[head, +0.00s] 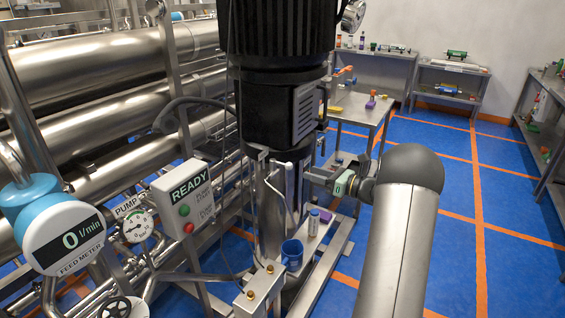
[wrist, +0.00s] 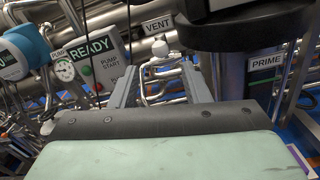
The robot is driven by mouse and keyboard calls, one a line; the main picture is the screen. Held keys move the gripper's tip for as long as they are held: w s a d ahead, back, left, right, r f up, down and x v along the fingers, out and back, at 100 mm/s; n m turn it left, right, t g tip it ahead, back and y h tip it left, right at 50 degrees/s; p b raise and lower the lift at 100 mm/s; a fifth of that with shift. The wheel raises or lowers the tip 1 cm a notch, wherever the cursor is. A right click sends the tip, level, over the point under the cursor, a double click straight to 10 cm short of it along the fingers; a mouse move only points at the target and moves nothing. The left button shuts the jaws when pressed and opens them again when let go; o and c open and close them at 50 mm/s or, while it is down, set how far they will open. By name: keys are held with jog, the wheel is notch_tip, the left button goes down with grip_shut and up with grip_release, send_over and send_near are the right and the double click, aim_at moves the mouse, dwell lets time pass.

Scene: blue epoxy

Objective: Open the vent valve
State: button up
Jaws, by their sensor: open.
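In the wrist view the VENT label (wrist: 157,25) hangs on a pipe at the top centre. Just below it is a small pale round knob (wrist: 160,47) on thin bent metal tubing, apparently the vent valve. My gripper (wrist: 161,78) is open and empty. Its two grey fingers stand left and right of the tubing below the knob in the picture; the knob appears beyond them, and I cannot tell the exact gap. In the head view my gripper (head: 312,176) reaches left toward the steel column under the black motor. I cannot make out the vent valve there.
The black pump motor (head: 275,90) stands close above my gripper. A READY box (head: 184,205), a feed meter (head: 62,235) and a pump gauge (head: 137,226) are at left. A blue cup (head: 292,255) is below. A PRIME label (wrist: 266,62) is at right. The blue floor at right is open.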

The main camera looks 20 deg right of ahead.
aim_at(291, 166)
jog(key=p+x, duration=0.2)
jog(key=x, duration=0.9)
jog(key=shift+w+a, duration=0.2)
jog(key=shift+w, duration=0.1)
grip_shut()
